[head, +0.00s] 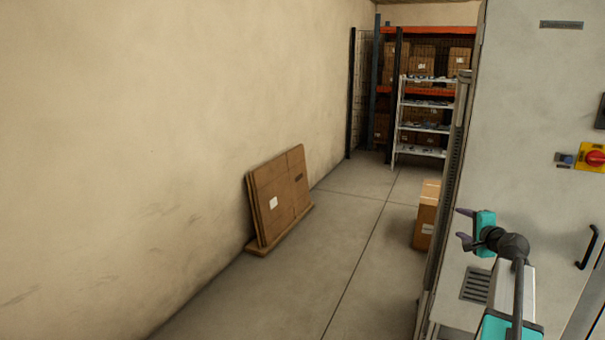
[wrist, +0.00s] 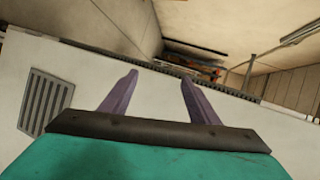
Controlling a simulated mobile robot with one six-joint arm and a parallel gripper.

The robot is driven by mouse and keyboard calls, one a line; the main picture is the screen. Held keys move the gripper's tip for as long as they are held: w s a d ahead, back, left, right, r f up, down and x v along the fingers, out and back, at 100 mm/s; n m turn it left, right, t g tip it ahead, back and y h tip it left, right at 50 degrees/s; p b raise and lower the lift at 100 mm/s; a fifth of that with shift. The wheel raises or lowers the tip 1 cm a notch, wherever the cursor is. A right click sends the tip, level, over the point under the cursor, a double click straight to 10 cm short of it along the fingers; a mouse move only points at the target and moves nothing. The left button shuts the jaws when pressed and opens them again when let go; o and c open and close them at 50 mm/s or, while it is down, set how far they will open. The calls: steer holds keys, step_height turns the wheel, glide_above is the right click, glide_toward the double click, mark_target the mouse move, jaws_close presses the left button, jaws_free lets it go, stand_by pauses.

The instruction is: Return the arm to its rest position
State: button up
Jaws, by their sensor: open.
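My gripper (head: 462,226) is in the lower right of the head view, at the end of my arm. Its two purple fingers are apart and point left, with nothing between them. In the wrist view my gripper (wrist: 157,92) also shows open and empty. A large grey cabinet (head: 530,120) stands right behind my gripper in the head view. Its pale panel (wrist: 80,80) and a dark vent grille (wrist: 44,100) fill much of the wrist view. I cannot tell the exact gap between my gripper and the cabinet.
Flat cardboard sheets (head: 281,195) lean on the left wall. A cardboard box (head: 427,215) stands on the floor beside the cabinet. Shelves (head: 424,120) with boxes stand at the back. A red switch (head: 594,158) is on the cabinet.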

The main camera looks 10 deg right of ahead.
steer(key=w+a+f+n+g+y+p, duration=0.1)
steer(key=w+a+f+n+g+y, duration=0.15)
steer(key=a+f, duration=0.95)
steer(key=w+a+f+n+g+y, duration=0.1)
steer(key=w+a+f+y, duration=0.15)
steer(key=a+f, duration=0.95)
steer(key=s+a+f+n+g+y+p, duration=0.1)
steer(key=s+a+f+n+g, duration=0.15)
steer(key=s+a+f, duration=0.5)
steer(key=s+a+f+n+g+y+p, duration=0.1)
steer(key=s+a+f+n+g, duration=0.15)
steer(key=a+f, duration=0.95)
steer(key=s+a+f+n+g, duration=0.25)
steer(key=s+a+f, duration=0.4)
steer(key=s, duration=0.35)
steer(key=s+a+f+n+g, duration=0.25)
steer(key=s+a+f, duration=0.25)
steer(key=s+a, duration=0.3)
steer(key=s+d+n+g+h, duration=0.2)
steer(key=s+n+g, duration=0.1)
steer(key=s, duration=0.7)
steer(key=s+d+f+n+g+h, duration=0.1)
steer(key=s+d+n+g+h, duration=0.1)
steer(key=s, duration=0.8)
steer(key=shift+s+d+f+n+g+p, duration=0.15)
steer(key=shift+s+d+n+g+p, duration=0.3)
steer(key=shift+d+g, duration=0.3)
